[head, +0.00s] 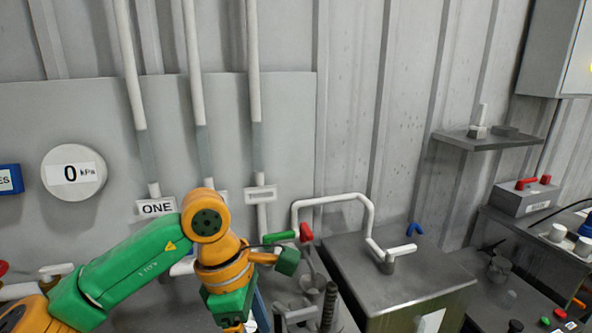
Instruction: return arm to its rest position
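My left arm, green and orange, comes in from the lower left. It rises to a rounded orange joint in front of the wall panel, then bends down past the bottom edge. I cannot make out the fingers of my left gripper. My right arm and gripper are not in view.
A grey metal box (400,281) with a white pipe (335,199) stands right of the arm. A small shelf (485,141) and a control box (525,197) are further right.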

